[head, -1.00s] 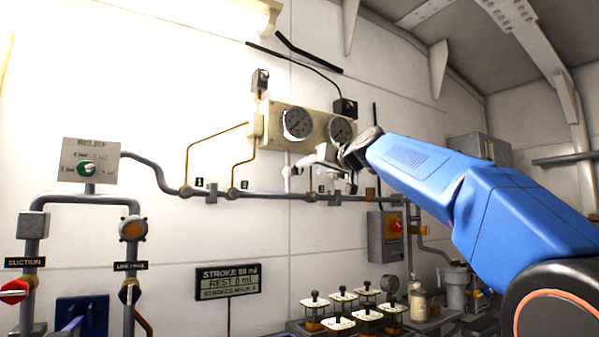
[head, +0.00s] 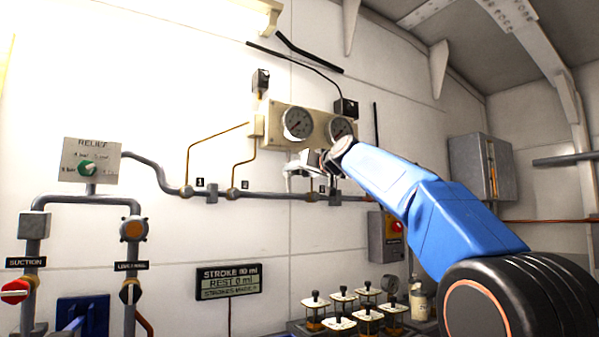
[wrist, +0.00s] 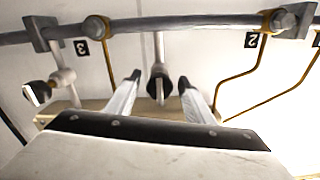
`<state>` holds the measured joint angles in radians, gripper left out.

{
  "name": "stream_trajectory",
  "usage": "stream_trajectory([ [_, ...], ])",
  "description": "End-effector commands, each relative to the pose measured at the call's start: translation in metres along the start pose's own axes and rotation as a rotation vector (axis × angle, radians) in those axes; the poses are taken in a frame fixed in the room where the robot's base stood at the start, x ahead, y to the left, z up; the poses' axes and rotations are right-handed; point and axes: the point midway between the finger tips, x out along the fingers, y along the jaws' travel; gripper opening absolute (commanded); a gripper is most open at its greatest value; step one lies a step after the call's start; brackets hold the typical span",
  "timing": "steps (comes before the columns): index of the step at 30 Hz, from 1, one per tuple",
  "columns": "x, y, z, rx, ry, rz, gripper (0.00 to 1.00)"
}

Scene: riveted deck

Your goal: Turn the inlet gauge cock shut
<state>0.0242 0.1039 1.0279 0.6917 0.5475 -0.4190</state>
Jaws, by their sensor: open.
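In the wrist view, which shows the labels upside down, a gauge cock (wrist: 159,88) with a dark knob on a pale stem hangs between the fingers of my gripper (wrist: 161,79). A gap shows on both sides of the knob, so the open fingers straddle it without visible contact. A second similar cock (wrist: 40,92) is at the left, its handle tilted. No inlet label is readable. In the head view my gripper (head: 291,171) is at the wall under the left gauge (head: 297,123); the cock there is largely hidden by it. The right gauge (head: 339,129) is partly covered by my wrist.
A grey pipe (head: 270,195) runs along the wall close to the gripper, with thin brass tubes (head: 234,177) rising from it. The gauge panel (head: 270,128) is just above. Below are a stroke display (head: 228,281) and several small capped jars (head: 342,305).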

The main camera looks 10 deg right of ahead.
Motion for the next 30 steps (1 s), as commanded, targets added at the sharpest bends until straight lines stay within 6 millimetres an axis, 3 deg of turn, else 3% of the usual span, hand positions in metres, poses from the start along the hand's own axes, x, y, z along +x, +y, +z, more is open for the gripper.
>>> stream_trajectory([
  [1, -0.0001, 0.0001, 0.0000, 0.000, 0.000, 0.000, 0.41],
  [5, -0.0001, 0.0001, 0.0000, 0.000, 0.000, 0.000, 0.10],
  [6, -0.0001, 0.0001, 0.0000, 0.000, 0.000, 0.000, 0.07],
  [17, -0.0002, 0.0000, 0.0000, 0.051, 0.000, 0.000, 0.07],
  [30, -0.0002, -0.0008, -0.0002, 0.383, 0.000, 0.000, 0.07],
])
